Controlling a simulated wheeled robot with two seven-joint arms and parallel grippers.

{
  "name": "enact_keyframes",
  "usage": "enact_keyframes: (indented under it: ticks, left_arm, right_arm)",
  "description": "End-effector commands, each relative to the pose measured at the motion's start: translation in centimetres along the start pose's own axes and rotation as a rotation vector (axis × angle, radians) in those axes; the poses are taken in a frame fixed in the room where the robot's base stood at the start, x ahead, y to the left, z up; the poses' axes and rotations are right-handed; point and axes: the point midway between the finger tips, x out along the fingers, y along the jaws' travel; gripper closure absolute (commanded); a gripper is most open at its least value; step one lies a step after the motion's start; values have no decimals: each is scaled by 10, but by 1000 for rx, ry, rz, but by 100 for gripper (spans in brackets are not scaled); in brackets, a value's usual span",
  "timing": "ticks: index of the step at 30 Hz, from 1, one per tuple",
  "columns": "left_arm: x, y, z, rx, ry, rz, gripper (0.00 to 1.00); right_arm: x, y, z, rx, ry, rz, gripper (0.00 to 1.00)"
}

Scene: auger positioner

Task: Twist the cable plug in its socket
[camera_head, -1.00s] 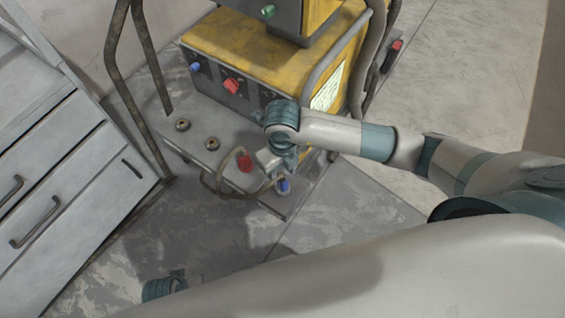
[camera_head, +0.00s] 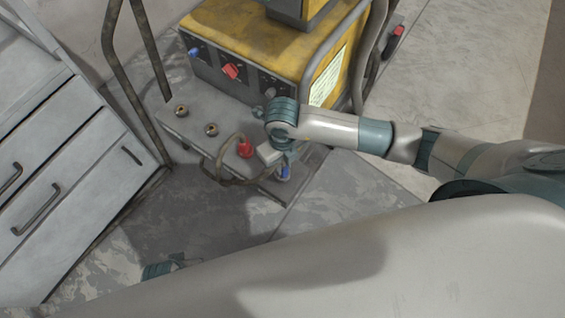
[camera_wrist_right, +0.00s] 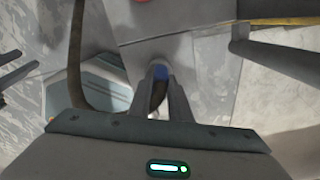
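The blue plug (camera_head: 284,173) stands at the front right corner of the grey platform (camera_head: 190,125), with a dark cable joined to it. My right gripper (camera_head: 285,161) is over it from above. In the right wrist view the two fingers (camera_wrist_right: 160,85) lie close on either side of the blue plug (camera_wrist_right: 160,72) and look shut on it. The socket under the plug is mostly hidden. A red plug (camera_head: 245,149) sits to the left, at the cable's other end. My left gripper (camera_head: 165,268) shows only partly behind my own arm; its fingers are unclear.
Two bare round sockets (camera_head: 211,129) are on the platform further left. The yellow machine (camera_head: 245,45) with coloured knobs rises behind. A bent metal rail (camera_head: 140,80) stands at left, beside a grey drawer cabinet (camera_head: 60,190). The floor in front is clear.

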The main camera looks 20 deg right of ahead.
Motion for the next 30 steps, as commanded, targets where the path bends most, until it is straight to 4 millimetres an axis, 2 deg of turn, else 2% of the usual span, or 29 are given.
enact_keyframes:
  ticks: [5, 18, 27, 28, 30]
  left_arm:
    - [3, 0, 0, -1, 2, 0, 68]
    - [17, 1, 5, 0, -2, 1, 68]
    - [17, 1, 6, 0, -2, 1, 68]
    - [17, 1, 6, 0, -2, 1, 68]
    - [17, 1, 6, 0, -3, 1, 68]
  right_arm:
    - [1, 0, 0, -36, -1, 0, 100]
    - [1, -1, 0, -337, -1, -1, 100]
    - [0, 0, 0, -356, 0, 0, 100]
    - [0, 0, 0, -356, 0, 0, 75]
    - [0, 0, 0, -356, 0, 0, 61]
